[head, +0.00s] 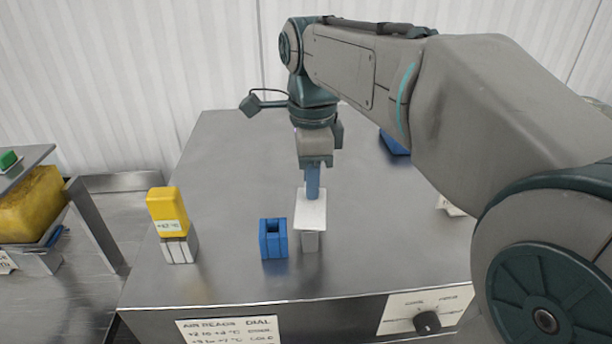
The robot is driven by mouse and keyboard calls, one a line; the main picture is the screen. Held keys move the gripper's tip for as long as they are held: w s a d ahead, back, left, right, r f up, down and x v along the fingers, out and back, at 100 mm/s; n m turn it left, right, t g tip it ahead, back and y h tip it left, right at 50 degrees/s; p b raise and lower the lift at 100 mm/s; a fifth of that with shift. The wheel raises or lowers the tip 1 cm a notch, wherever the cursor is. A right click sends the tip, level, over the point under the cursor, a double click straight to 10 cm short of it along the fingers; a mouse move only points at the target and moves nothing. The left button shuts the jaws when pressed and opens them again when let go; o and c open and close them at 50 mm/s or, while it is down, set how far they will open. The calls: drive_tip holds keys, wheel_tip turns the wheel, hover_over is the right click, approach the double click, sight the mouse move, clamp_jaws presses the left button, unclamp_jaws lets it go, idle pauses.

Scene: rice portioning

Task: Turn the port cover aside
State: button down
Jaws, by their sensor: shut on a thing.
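A white flat plate (311,213), which looks like the port cover, lies on top of a short grey post (310,241) on the steel table. My gripper (314,164) points down above the plate and is shut on an upright blue piece (313,182). The lower end of the blue piece meets the plate's far part in the picture. I cannot tell whether it is fixed to the plate or only in front of or behind it. Any opening under the plate is hidden.
A blue open-topped holder (273,240) stands just left of the post. A yellow block-shaped device (167,212) sits on a grey stand (180,249) further left. A dial (427,322) is on the table's front. The table's back left is clear.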

drive_tip(key=shift+d, duration=0.1)
idle(0.3)
drive_tip(key=c, duration=1.3)
unclamp_jaws()
drive_tip(key=shift+o, duration=0.2)
drive_tip(key=shift+r, duration=0.1)
wheel_tip(320, 180, up, 14)
drive_tip(key=shift+f, duration=0.2)
